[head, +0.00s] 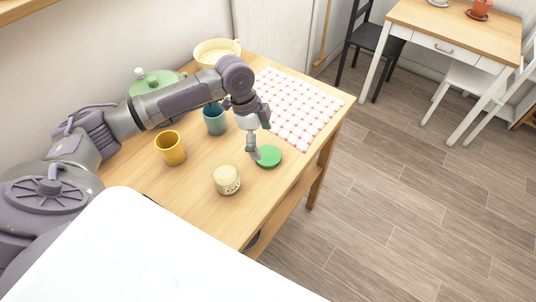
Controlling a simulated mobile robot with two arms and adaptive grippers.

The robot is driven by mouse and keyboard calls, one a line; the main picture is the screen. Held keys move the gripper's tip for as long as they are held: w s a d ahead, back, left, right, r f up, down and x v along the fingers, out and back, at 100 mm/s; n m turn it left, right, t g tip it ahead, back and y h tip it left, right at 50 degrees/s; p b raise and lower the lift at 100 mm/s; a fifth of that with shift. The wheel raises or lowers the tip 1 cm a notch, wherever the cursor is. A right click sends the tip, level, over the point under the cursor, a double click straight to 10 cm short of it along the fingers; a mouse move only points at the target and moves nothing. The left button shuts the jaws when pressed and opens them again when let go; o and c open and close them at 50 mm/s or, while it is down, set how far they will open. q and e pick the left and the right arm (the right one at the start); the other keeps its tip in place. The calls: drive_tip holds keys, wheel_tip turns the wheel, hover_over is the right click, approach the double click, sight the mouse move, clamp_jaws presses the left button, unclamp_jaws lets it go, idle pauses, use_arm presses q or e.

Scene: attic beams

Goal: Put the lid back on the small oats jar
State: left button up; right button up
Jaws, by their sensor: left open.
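The small oats jar (226,181) stands upright on the wooden table, near its front edge. It is pale, with dark lettering on its side. A round green lid (269,157) lies on the table to the right of and behind the jar. My left gripper (255,155) is open, pointing down with its fingertips at the left edge of the lid. I cannot tell whether it touches the lid. My right gripper is not in view.
A yellow mug (170,148) and a teal mug (215,119) stand left of and behind the jar. A green pot (153,82), a cream bowl (216,51) and a red checked cloth (298,106) are on the table (200,215). A white surface (150,250) fills the foreground.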

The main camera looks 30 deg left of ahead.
sight(268, 155)
use_arm(q)
drive_tip(key=shift+d+f, duration=0.1)
drive_tip(key=shift+f, duration=0.25)
drive_tip(key=p+x, duration=0.1)
drive_tip(key=x, duration=0.3)
drive_tip(key=shift+w+f, duration=0.15)
drive_tip(key=shift+f, duration=0.1)
drive_tip(key=c, duration=0.7)
